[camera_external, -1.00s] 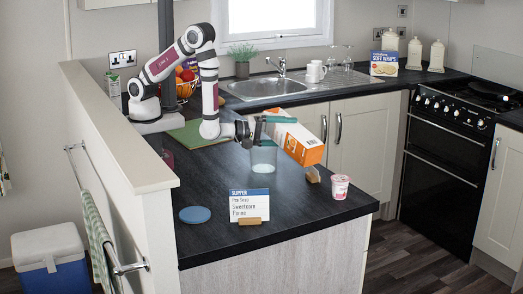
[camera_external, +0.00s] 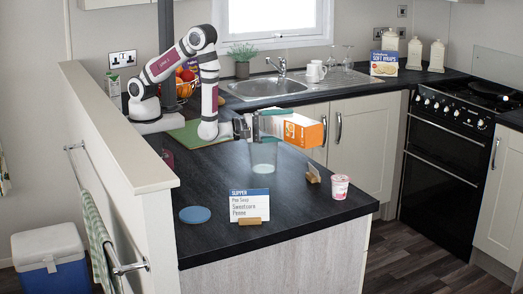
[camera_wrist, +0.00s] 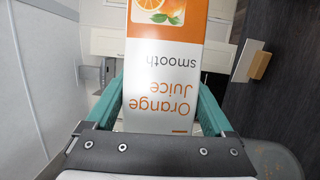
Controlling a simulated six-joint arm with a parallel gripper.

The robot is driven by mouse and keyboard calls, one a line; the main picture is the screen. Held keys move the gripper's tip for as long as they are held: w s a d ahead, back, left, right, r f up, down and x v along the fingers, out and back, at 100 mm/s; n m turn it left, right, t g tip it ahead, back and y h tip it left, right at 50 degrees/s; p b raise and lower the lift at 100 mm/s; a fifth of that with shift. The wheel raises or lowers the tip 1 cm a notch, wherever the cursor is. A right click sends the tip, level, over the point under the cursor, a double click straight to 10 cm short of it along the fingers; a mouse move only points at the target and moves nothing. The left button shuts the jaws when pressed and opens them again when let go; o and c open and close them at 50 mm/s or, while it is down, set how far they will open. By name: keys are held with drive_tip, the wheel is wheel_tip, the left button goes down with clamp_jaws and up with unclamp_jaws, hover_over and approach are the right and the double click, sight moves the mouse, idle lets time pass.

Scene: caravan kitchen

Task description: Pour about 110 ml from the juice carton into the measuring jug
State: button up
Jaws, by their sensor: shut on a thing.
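The orange-and-white juice carton (camera_external: 302,131) is held almost level above the worktop. Its printed front, with upside-down "Orange Juice smooth" lettering, fills the middle of the wrist view (camera_wrist: 165,65). My gripper (camera_external: 284,125) is shut on the carton, with a teal finger on each side of it. The clear measuring jug (camera_external: 263,157) stands upright on the worktop below the carton's left end. A grey see-through shape at the lower right of the wrist view looks like the jug (camera_wrist: 276,160). No stream of juice is visible. The jug's liquid level cannot be read.
A supper menu card (camera_external: 249,205) and a blue disc (camera_external: 195,215) lie nearer the front. The worktop edge (camera_external: 290,240) runs along the front.

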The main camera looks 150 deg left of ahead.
sight(289, 133)
drive_tip(key=shift+r+n, duration=0.4)
drive_tip(key=shift+w+a, duration=0.15)
drive_tip(key=shift+w, duration=0.4)
idle(0.5)
drive_tip(key=shift+w+n+y, duration=0.1)
drive_tip(key=shift+n+y, duration=0.3)
drive_tip(key=shift+n, duration=0.1)
idle(1.1)
drive_tip(key=shift+w+r+m, duration=0.1)
drive_tip(key=shift+m, duration=0.2)
drive_tip(key=f+m+h, duration=0.1)
drive_tip(key=f+m, duration=0.2)
drive_tip(key=shift+w+f+m+h, duration=0.2)
drive_tip(key=shift+m+h, duration=0.1)
drive_tip(key=shift+h, duration=0.1)
drive_tip(key=shift+w+r+m, duration=0.25)
drive_tip(key=shift+w+m, duration=0.05)
drive_tip(key=shift+m, duration=0.1)
idle(0.7)
